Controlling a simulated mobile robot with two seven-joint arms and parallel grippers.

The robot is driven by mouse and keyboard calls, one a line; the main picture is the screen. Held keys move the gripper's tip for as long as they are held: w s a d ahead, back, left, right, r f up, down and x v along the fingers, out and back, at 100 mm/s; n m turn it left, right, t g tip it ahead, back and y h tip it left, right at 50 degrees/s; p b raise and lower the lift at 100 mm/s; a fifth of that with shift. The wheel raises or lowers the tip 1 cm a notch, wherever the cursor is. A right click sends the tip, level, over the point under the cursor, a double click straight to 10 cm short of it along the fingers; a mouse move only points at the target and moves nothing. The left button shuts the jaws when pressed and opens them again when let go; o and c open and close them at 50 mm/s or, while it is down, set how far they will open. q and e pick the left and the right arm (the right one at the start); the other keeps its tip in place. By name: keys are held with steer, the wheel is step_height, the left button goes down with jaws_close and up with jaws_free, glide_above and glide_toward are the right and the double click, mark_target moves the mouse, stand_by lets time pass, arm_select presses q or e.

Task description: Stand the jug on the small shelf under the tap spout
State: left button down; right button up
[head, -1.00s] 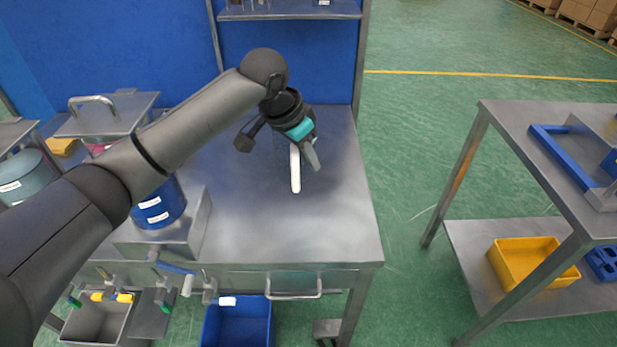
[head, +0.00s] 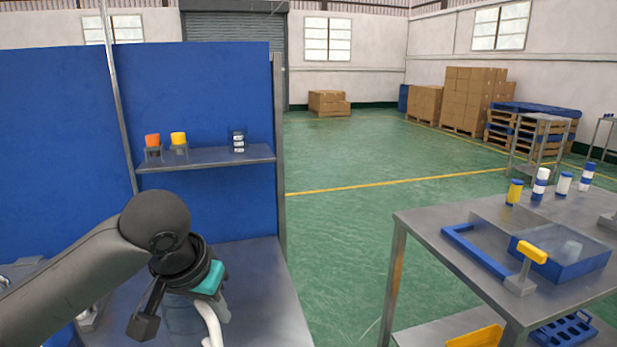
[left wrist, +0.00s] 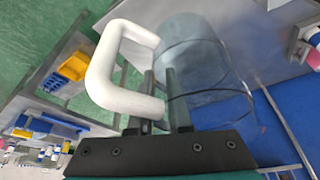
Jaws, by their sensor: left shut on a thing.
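The jug is a clear, bluish see-through cylinder with a thick white handle. In the left wrist view the jug (left wrist: 205,65) lies just beyond my fingers, with its handle (left wrist: 105,65) to their left. My left gripper (left wrist: 165,95) is shut on the handle. In the head view my left gripper (head: 205,285) is at the lower left, over the steel bench. The jug (head: 183,317) shows there partly, below the gripper, with the white handle at its right. I cannot tell whether it touches the bench. The tap spout and its small shelf cannot be made out. My right gripper is out of view.
A wall shelf (head: 225,156) with orange, yellow and dark-labelled cups stands behind the bench (head: 262,285), against blue panels. At right, a steel table (head: 430,225) holds a blue box (head: 560,257), a yellow-handled tool and several bottles. Green floor lies free between them.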

mark_target(202, 324)
arm_select(q)
steer(key=shift+s+a+r+n+y, duration=0.1)
steer(key=shift+s+a+n+y, duration=0.1)
steer(key=shift+s+n, duration=0.5)
steer(key=shift+s+a+r+n+y, duration=0.1)
steer(key=shift+s+a+n+y, duration=0.15)
steer(key=shift+s, duration=0.7)
steer(key=shift+d, duration=0.1)
